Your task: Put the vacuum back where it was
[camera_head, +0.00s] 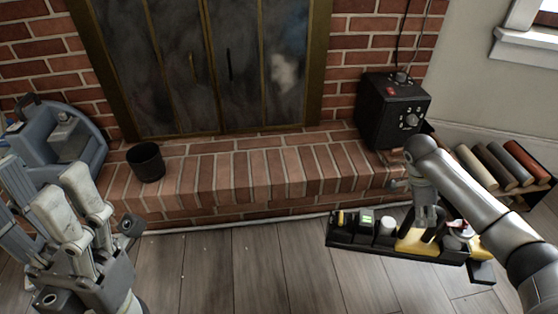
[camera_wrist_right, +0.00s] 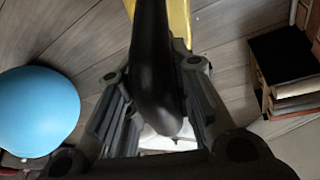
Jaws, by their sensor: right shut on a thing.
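My right gripper (camera_head: 425,222) reaches down over the floor in front of the hearth. It is shut on the black handle (camera_wrist_right: 158,70) of a yellow and black thing that I take for the vacuum (camera_head: 414,244). Its yellow body (camera_wrist_right: 178,18) shows behind the handle in the right wrist view. In the head view it is at the black tray (camera_head: 352,242), and my arm hides part of it. I cannot tell whether it touches the tray. My left gripper (camera_head: 72,180) is empty at the lower left, its fingers apart and pointing up.
A grey-blue machine (camera_head: 60,140) and a dark pot (camera_head: 146,162) stand at the left of the brick hearth (camera_head: 250,175). A black box (camera_head: 392,110) with knobs stands at its right. Books (camera_head: 500,162) are beyond it. A blue ball (camera_wrist_right: 38,110) shows in the wrist view. The middle floor is clear.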

